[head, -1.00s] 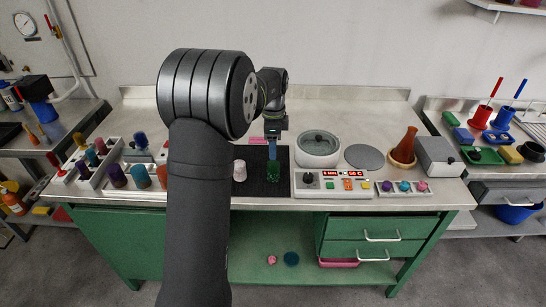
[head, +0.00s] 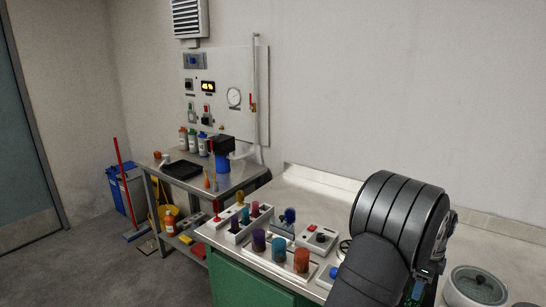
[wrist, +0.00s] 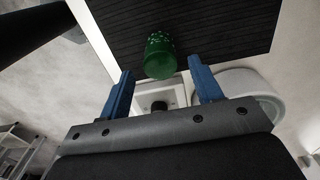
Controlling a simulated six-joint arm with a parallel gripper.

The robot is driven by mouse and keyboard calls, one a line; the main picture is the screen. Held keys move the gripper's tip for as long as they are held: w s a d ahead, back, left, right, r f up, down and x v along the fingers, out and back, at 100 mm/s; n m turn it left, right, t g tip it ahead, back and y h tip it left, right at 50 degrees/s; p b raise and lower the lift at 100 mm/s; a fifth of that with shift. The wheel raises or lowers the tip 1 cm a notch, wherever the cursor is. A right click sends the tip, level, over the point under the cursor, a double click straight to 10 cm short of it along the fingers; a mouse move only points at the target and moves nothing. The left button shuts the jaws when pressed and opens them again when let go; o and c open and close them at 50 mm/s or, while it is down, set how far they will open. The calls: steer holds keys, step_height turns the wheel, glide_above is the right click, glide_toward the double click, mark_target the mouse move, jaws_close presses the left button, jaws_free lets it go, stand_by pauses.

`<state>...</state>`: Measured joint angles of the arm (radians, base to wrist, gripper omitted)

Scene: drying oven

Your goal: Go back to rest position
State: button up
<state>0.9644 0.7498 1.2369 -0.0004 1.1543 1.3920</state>
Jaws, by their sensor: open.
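My gripper (wrist: 161,66) shows in the wrist view with its two blue fingers apart and nothing held between them. A green speckled cup (wrist: 160,58) stands on a dark ribbed mat (wrist: 218,30), just beyond the fingertips and roughly centred between them. I cannot tell the exact gap between the cup and the fingers. In the head view my arm fills the lower right, and only a small part of my gripper shows at the bottom edge. The cup and the mat cannot be made out there.
Racks with coloured cylinders (head: 259,240) stand on the bench left of my arm. A side table holds a black tray (head: 182,170) and several bottles. A blue bin (head: 126,188) stands on the floor at left.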

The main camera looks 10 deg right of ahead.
step_height(320, 180, down, 6)
steer(key=shift+r, duration=2.1)
steer(key=shift+f, duration=0.15)
